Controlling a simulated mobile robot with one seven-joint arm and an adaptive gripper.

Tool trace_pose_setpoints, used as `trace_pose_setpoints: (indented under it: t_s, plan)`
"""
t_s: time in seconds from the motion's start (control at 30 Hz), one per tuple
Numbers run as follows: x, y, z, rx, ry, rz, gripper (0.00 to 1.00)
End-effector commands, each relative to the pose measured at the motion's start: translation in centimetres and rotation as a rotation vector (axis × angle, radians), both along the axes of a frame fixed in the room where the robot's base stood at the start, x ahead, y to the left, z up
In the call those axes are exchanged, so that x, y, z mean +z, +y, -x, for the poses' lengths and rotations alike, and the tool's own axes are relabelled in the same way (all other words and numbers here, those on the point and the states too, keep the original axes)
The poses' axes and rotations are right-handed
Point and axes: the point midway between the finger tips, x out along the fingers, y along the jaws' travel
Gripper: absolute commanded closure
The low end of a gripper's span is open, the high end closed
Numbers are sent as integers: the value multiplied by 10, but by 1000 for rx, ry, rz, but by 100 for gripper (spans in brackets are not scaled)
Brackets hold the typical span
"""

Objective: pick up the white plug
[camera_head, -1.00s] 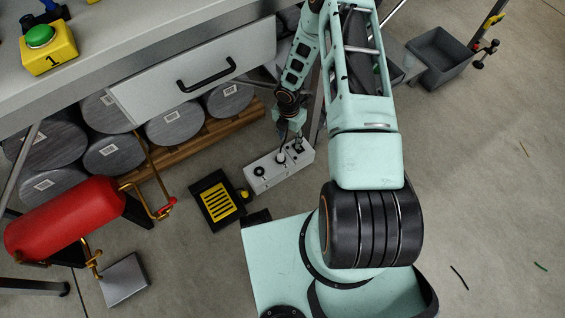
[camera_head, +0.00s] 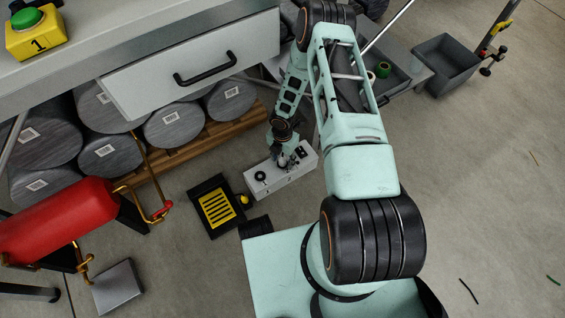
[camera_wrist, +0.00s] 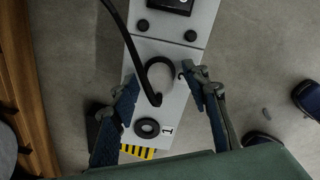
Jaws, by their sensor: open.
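The white plug (camera_wrist: 164,76) is a pale round piece on the grey-white panel box (camera_wrist: 178,116) in the wrist view. A black cable passes along its left side. My gripper (camera_wrist: 160,82) is open, with one finger on each side of the plug and gaps visible between. In the head view my gripper (camera_head: 284,160) is down at the box (camera_head: 268,181) on the floor and hides the plug. I cannot tell how high the fingertips are above the box's face.
A black ring socket (camera_wrist: 147,128) marked 1 sits on the same box. A black and yellow pedal (camera_head: 215,206) lies left of the box. A red tank (camera_head: 55,220) and a pallet of grey drums stand further left. The floor at right is mostly clear.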

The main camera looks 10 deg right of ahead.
Motion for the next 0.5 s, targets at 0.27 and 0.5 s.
trace_pose_setpoints:
  t_s: [0.27,0.5]
  plan:
    - [-2,0,0,0,-1,0,62]
    - [-2,0,0,0,-1,-1,88]
